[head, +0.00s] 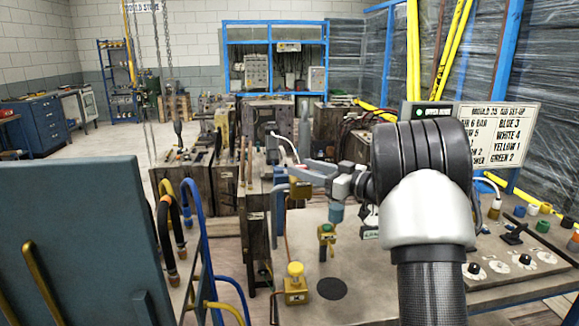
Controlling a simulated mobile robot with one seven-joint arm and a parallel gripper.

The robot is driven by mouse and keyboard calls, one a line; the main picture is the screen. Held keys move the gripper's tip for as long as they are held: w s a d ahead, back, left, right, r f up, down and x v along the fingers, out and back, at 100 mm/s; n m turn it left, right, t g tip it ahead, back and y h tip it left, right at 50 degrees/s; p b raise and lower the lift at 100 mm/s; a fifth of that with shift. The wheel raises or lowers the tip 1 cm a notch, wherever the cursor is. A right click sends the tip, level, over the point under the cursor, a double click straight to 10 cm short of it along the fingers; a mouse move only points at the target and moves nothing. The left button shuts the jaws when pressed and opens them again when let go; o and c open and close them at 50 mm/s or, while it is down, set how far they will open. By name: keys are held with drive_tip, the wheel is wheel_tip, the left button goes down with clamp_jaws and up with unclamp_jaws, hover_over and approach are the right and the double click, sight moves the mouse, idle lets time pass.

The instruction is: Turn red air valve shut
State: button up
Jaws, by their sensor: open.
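My gripper (302,170) reaches left from my arm, above the left part of the grey bench top (380,285). Its grey fingers are open, and I see nothing held between them. I cannot make out a red air valve for certain. It may be hidden behind my gripper or arm. A small brass-orange block (300,189) shows just under the fingers; I cannot tell whether they touch it. Below it on the bench stand a yellow fitting with a round knob (295,284) and a smaller yellow-green fitting (326,237).
A dark panel (75,240) and a blue frame with hoses (197,245) stand at the left front. A control plate with dials (520,262) and a sign board (500,135) are at the right. Chains (168,50) hang at left.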

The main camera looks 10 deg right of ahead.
drive_tip(key=x, duration=0.5)
drive_tip(key=shift+w+a, duration=0.3)
drive_tip(key=c, duration=1.1)
drive_tip(key=shift+o, duration=0.2)
